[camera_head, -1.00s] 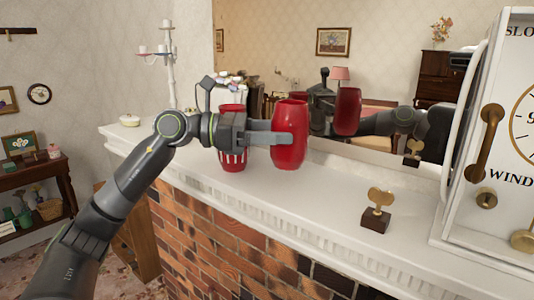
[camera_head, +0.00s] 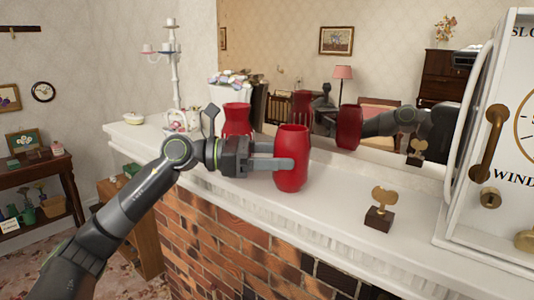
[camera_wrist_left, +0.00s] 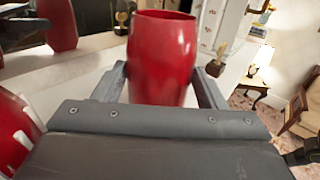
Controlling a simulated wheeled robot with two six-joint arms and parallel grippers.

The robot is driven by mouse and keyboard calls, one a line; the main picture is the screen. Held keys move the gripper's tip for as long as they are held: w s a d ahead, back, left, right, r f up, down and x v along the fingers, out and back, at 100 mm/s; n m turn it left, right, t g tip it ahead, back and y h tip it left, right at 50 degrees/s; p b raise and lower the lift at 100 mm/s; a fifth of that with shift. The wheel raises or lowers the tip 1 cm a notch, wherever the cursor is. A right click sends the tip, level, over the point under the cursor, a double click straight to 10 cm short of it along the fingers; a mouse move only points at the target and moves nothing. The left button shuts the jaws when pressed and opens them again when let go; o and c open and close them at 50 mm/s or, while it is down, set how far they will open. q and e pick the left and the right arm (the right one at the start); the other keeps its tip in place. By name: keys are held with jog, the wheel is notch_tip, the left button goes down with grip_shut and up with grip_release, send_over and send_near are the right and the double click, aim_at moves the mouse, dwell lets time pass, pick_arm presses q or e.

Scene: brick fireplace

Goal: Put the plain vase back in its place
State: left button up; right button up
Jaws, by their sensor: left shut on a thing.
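The plain red vase (camera_head: 292,150) is upright at the white mantel, in front of the mirror. My left gripper (camera_head: 284,164) is shut on its lower half, one finger on each side. In the left wrist view the plain vase (camera_wrist_left: 160,55) stands between the two fingers (camera_wrist_left: 163,85). I cannot tell whether its base touches the mantel. A second red vase (camera_head: 237,120) with a flared rim stands behind my gripper to the left, its lower part hidden. In the left wrist view that vase (camera_wrist_left: 12,130) shows white marks.
The mantel (camera_head: 335,192) is clear between the plain vase and a small winged-key ornament (camera_head: 380,210). A large white clock-like case (camera_head: 480,190) stands at the right. A candelabrum (camera_head: 174,65) and teapot (camera_head: 176,120) stand at the left. The mirror (camera_head: 390,70) is behind.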

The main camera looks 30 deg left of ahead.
pick_arm(q)
jog(key=shift+f, duration=0.2)
jog(key=o, duration=0.9)
jog(key=shift+r, duration=0.1)
jog(key=shift+o, duration=0.2)
